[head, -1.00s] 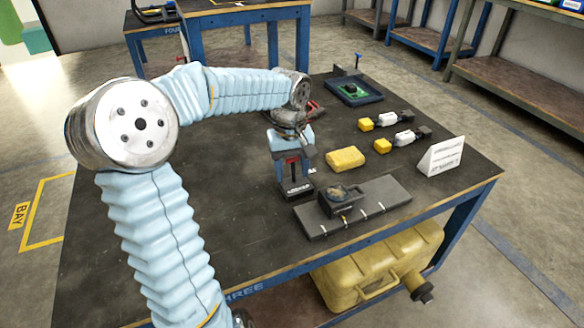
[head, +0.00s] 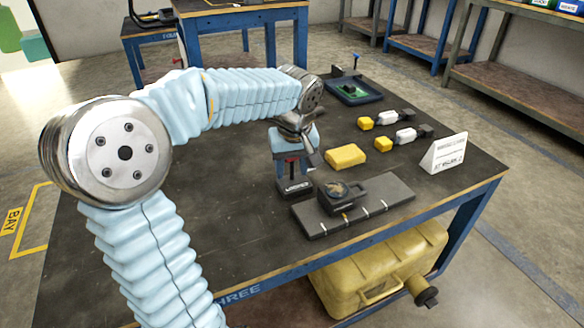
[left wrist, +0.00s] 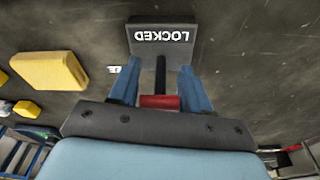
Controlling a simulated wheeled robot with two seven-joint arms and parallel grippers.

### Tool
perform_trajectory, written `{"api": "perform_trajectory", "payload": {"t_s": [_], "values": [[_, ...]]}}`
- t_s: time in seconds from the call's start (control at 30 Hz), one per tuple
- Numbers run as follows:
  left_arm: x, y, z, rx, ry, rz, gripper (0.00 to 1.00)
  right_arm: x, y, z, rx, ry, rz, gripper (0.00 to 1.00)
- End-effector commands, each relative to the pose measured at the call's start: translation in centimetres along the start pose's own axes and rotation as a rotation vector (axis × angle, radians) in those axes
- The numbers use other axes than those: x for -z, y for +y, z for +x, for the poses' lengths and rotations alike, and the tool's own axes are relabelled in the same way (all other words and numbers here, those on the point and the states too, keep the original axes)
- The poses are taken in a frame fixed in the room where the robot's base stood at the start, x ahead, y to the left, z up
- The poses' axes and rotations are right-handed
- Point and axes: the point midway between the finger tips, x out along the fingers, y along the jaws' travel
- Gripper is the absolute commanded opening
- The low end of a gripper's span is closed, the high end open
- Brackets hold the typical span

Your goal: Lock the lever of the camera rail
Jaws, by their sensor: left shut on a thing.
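The lever has a red grip (head: 291,160) on a dark stem and rises from a small black block (head: 294,188) on the table. The block's white label reads LOCKED in the left wrist view (left wrist: 163,36). My left gripper (head: 293,172) is over the block with its blue fingers either side of the lever. The grey camera rail (head: 392,197) carries a dark camera unit (head: 342,196). My right gripper is out of view.
A yellow block (head: 345,155) lies behind the rail, with smaller yellow and white parts farther back. A white sign (head: 444,154) stands at the right edge. A tray with a green board (head: 355,91) is at the back. The table's left side is clear.

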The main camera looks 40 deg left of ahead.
Motion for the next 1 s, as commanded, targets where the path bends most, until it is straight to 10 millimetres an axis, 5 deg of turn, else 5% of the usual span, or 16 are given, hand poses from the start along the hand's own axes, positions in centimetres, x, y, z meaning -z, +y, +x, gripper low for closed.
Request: {"api": "perform_trajectory", "payload": {"t_s": [0.13,0.53,1.0], "values": [[-0.1,-0.2,0.1,0.008,-0.005,-0.001,0.67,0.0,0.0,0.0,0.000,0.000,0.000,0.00],[0.0,-0.1,-0.9,0.003,-0.001,0.001,0.68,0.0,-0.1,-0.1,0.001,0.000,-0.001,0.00],[0.0,0.0,-11.4,0.001,-0.001,0.001,0.68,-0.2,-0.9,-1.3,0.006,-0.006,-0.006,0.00]]}}
